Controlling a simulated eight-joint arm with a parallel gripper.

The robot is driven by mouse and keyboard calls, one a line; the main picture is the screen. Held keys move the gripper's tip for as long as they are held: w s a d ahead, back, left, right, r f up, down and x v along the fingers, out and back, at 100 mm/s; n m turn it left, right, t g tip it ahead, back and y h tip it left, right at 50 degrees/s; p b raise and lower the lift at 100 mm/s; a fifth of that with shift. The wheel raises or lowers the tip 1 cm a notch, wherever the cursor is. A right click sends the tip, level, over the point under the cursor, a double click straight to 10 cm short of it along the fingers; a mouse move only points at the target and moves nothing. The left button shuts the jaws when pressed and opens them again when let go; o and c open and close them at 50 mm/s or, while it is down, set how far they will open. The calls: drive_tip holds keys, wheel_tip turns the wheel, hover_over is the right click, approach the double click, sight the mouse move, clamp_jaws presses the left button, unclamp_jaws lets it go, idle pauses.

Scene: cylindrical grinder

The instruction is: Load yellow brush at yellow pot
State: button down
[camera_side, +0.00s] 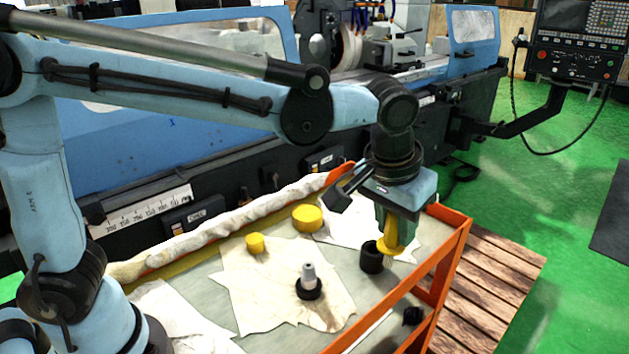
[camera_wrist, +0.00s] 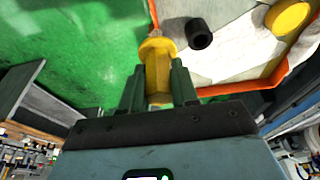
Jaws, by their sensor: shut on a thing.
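My gripper (camera_side: 393,222) is shut on a yellow brush (camera_side: 389,247), which hangs below the jaws with a wider end at the bottom. In the wrist view the brush (camera_wrist: 157,50) stands between the two green fingers (camera_wrist: 157,88), and its far tip is hard to make out. A wide, low yellow pot (camera_side: 307,218) stands on the cart, left of and behind the gripper; it also shows at the upper right in the wrist view (camera_wrist: 288,15). A smaller yellow round container (camera_side: 255,242) stands further left. The held brush is apart from both.
A black cylinder (camera_side: 371,259) stands close beside the brush. A grey piece with a black base (camera_side: 309,280) stands on a pale cloth (camera_side: 270,305). The cart has an orange rim (camera_side: 448,258). The blue grinder (camera_side: 200,75) is behind.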

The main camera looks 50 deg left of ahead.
drive_tip(key=w+a+f, duration=0.1)
drive_tip(key=w+a, duration=0.2)
drive_tip(key=a, duration=1.1)
drive_tip(key=w+a, duration=0.4)
drive_tip(key=a, duration=0.9)
drive_tip(key=shift+s+a+f, duration=0.1)
drive_tip(key=shift+s+f, duration=0.05)
drive_tip(key=shift+f, duration=3)
drive_tip(key=shift+f, duration=0.55)
wheel_tip(320, 180, up, 7)
drive_tip(key=s+d+r, duration=0.3)
drive_tip(key=s+d, duration=0.6)
drive_tip(key=s, duration=0.3)
drive_tip(key=shift+s, duration=0.35)
